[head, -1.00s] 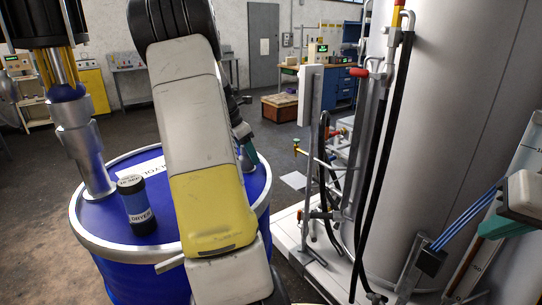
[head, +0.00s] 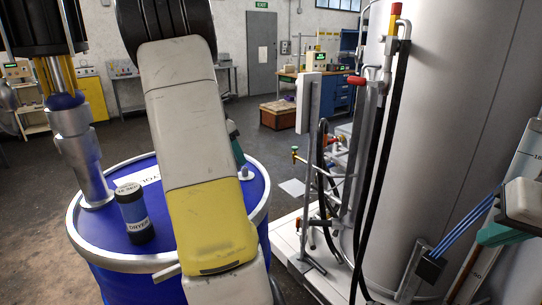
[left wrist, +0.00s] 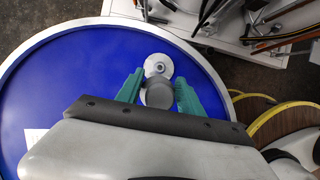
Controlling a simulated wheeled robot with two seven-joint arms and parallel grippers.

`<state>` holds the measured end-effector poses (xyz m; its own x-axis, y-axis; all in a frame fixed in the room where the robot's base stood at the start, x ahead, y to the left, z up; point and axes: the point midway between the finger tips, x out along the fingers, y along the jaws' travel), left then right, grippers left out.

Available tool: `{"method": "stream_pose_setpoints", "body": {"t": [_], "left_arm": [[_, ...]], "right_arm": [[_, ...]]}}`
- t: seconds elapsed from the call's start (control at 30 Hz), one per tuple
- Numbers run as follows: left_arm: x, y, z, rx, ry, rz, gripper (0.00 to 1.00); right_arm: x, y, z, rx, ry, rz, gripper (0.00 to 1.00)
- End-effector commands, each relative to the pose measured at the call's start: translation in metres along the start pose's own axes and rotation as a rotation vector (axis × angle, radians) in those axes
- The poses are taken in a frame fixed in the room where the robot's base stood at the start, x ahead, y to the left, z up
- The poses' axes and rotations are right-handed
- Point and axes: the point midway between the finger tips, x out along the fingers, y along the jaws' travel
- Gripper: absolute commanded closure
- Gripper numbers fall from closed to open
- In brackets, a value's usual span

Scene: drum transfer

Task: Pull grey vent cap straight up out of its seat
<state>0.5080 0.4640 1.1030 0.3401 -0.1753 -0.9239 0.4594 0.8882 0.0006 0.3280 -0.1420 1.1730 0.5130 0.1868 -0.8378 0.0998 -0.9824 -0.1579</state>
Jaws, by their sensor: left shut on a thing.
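My left gripper (left wrist: 160,92) has teal fingers closed on the grey vent cap (left wrist: 158,96) in the left wrist view. The pale round seat (left wrist: 158,64) shows just beyond the cap on the blue drum top (left wrist: 85,85), with its centre opening uncovered. In the head view, the left gripper (head: 236,146) is mostly hidden behind my arm. Its teal part is above the seat (head: 245,173) on the drum, with a gap between; the cap is hidden there. My right gripper (head: 497,233) shows only partly at the right edge, and its jaws cannot be made out.
A dark canister labelled DRYER (head: 133,212) and a silver pump tube (head: 85,155) stand on the drum. The drum's metal rim (head: 105,255) surrounds them. A large pale tank (head: 430,130) with hoses and valves stands to the right. Open floor lies behind the drum.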

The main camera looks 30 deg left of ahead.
Motion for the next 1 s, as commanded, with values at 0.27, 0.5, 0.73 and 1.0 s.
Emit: {"method": "stream_pose_setpoints", "body": {"t": [0.27,0.5,0.73,1.0], "left_arm": [[-0.035,-0.004,-0.065,-0.004,-0.001,0.002,0.97],[-0.051,-0.006,-0.098,-0.002,-0.001,-0.001,0.97],[-0.062,-0.006,-0.104,0.001,-0.001,0.001,0.97],[-0.077,-0.007,-0.097,0.001,-0.001,0.0,0.97]], "right_arm": [[0.0,0.0,0.0,0.0,0.0,0.0,1.0],[0.0,0.0,0.0,0.0,0.0,0.0,1.0],[0.0,0.0,0.0,0.0,0.0,0.0,1.0],[0.0,0.0,0.0,0.0,0.0,0.0,1.0]]}}
